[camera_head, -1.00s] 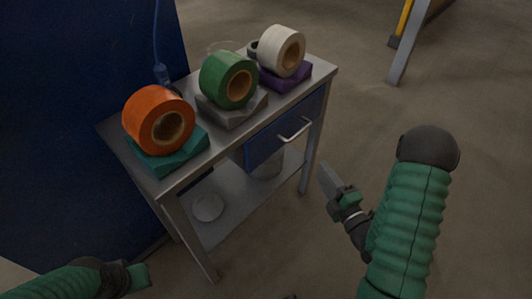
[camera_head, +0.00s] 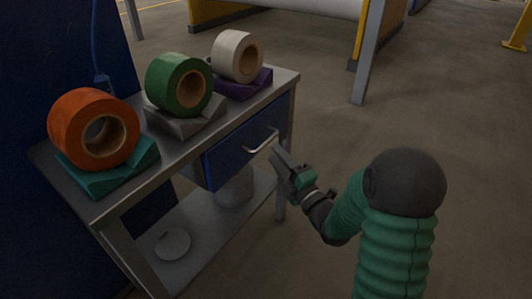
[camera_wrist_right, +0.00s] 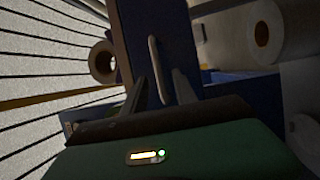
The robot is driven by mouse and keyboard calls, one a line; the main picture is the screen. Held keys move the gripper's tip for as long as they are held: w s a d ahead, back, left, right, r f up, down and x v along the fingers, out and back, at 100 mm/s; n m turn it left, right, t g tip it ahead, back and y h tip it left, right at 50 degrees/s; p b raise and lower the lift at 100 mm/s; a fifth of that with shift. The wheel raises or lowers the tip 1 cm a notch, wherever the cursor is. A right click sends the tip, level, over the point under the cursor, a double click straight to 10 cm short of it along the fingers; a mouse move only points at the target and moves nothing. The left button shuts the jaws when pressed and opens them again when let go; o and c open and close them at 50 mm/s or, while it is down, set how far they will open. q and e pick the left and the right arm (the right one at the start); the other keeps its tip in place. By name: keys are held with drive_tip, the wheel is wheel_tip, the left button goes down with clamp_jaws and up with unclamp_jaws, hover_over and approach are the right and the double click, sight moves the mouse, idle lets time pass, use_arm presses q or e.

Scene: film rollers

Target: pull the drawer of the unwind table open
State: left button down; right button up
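The unwind table (camera_head: 120,205) is a grey metal table at the left in the head view. Its blue drawer (camera_head: 225,158) is under the tabletop's right part, with a pale bar handle (camera_head: 262,140). I cannot tell whether the drawer is fully shut. My right gripper (camera_head: 277,153) is at the drawer front, close to the handle. In the right wrist view its fingers (camera_wrist_right: 160,88) are apart, and the handle (camera_wrist_right: 153,62) shows between them from that angle. Contact is not clear. My left gripper is out of view.
Orange (camera_head: 75,125), green (camera_head: 163,85) and white (camera_head: 230,55) rolls stand on blocks on the tabletop. The lower shelf (camera_head: 205,235) bears a round plate (camera_head: 173,243) and a pale round container (camera_head: 235,190).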

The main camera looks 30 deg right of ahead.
sight(266, 141)
drive_tip(key=w, duration=0.3)
drive_tip(key=w+r+b, duration=0.1)
drive_tip(key=w, duration=0.2)
drive_tip(key=shift+r, duration=0.1)
clamp_jaws()
drive_tip(key=shift+f, duration=0.2)
idle(0.9)
